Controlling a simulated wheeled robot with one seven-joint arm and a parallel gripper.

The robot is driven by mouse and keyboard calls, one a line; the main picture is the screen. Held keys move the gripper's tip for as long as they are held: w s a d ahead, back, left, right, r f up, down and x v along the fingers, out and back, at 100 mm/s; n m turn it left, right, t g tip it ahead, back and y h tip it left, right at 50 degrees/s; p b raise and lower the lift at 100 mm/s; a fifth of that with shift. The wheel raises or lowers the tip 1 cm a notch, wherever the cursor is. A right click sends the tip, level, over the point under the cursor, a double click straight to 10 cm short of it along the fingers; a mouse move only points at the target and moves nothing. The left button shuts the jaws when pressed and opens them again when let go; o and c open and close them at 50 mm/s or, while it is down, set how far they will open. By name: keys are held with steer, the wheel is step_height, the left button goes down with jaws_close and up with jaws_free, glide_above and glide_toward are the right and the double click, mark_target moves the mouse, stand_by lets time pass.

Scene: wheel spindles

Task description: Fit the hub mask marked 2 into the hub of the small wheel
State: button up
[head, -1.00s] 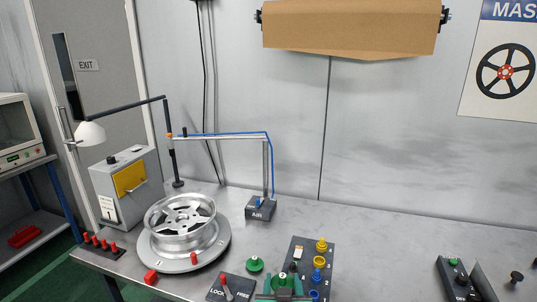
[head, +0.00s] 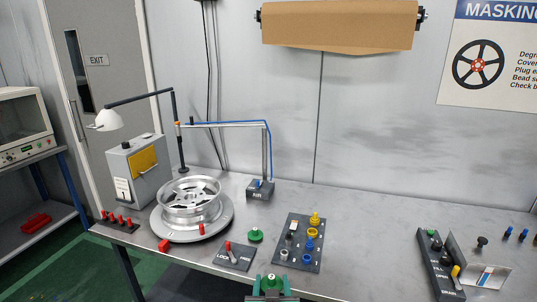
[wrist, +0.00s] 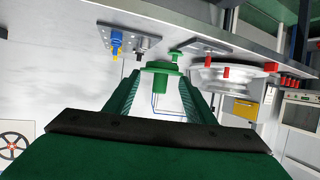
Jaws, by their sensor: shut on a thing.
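My gripper (head: 268,288) is at the bottom of the head view, in front of the table edge. It is shut on a green hub mask (head: 268,281) with a pale mark on top, too small to read surely. The wrist view shows the green mask (wrist: 160,68) between my green fingers (wrist: 160,85). The small wheel (head: 189,203) is silver and spoked and lies flat on a round grey turntable (head: 222,226), at the left of the table. The wheel (wrist: 228,75) also shows in the wrist view, apart from my gripper. Its hub is hard to make out.
Another green mask (head: 255,235) stands on the table, between the lock plate (head: 234,258) and the dark board (head: 290,228) with yellow, blue and grey masks. Red plugs (head: 119,221) are at the left edge. An air-line stand (head: 260,190) is behind.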

step_height(320, 180, down, 17)
steer(key=d, duration=0.1)
steer(key=s+a+f, duration=0.1)
steer(key=s+f, duration=0.4)
steer(key=f, duration=0.4)
steer(key=s+a+f, duration=0.1)
steer(key=s+f, duration=0.5)
steer(key=f, duration=0.3)
steer(key=shift+a+f, duration=0.25)
steer(key=shift+a, duration=0.05)
